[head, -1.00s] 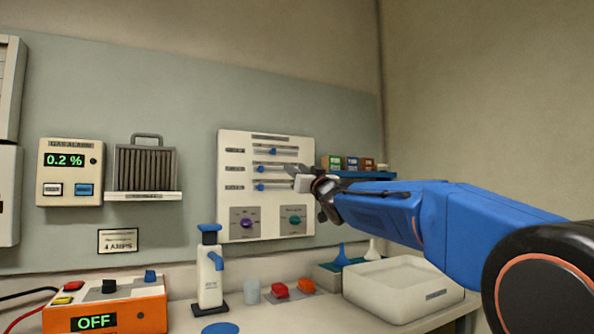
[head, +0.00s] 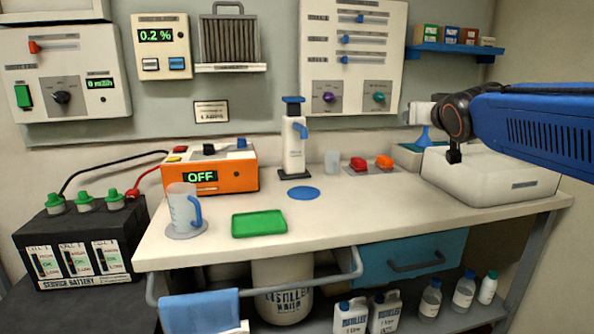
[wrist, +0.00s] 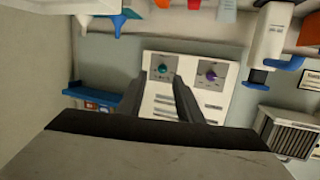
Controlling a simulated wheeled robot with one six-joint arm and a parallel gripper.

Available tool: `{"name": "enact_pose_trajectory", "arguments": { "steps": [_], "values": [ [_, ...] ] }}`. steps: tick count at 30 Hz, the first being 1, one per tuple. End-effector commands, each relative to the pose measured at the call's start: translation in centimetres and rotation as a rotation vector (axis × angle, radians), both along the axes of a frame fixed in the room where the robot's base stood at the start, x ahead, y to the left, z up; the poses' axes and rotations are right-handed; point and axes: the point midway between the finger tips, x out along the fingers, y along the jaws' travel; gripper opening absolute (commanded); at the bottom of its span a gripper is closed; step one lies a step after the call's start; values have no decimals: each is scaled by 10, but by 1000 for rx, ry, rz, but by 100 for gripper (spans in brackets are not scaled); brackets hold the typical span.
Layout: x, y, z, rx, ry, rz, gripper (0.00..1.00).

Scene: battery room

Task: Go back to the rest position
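My gripper (head: 410,112) is at the right of the head view, in front of the wall near the lower right of the slider panel (head: 352,70). Its fingers are small and hard to make out there. In the wrist view, which is upside down, the two dark fingers of my gripper (wrist: 160,82) stand apart with nothing between them. The slider panel (wrist: 192,58) shows between and beyond them, with a teal and a purple knob. My blue arm reaches in from the right edge of the head view.
Below the arm, a white basin (head: 490,190) stands on the white bench (head: 340,210). A white dispenser (head: 294,145), an orange charger (head: 235,178) reading OFF, a jug (head: 184,212) and a green tray (head: 259,224) stand further left. A blue shelf (head: 455,50) holds boxes behind the arm.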

Motion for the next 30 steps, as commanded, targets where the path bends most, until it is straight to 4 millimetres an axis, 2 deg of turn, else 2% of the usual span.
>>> {"name": "enact_pose_trajectory", "arguments": {
  "steps": [1,6,11,18,21,24,27,30],
  "values": [
    [-21,-2,-22,-1,56,-11,33],
    [-90,-6,-102,-5,266,-35,33],
    [-157,-4,-174,-5,455,-34,33],
    [-264,7,-274,-2,730,5,33],
    [-303,13,-308,0,826,29,33],
    [-333,17,-332,3,900,50,33],
    [-352,21,-347,6,944,66,33],
    [-361,22,-353,7,966,74,33]
  ]
}}
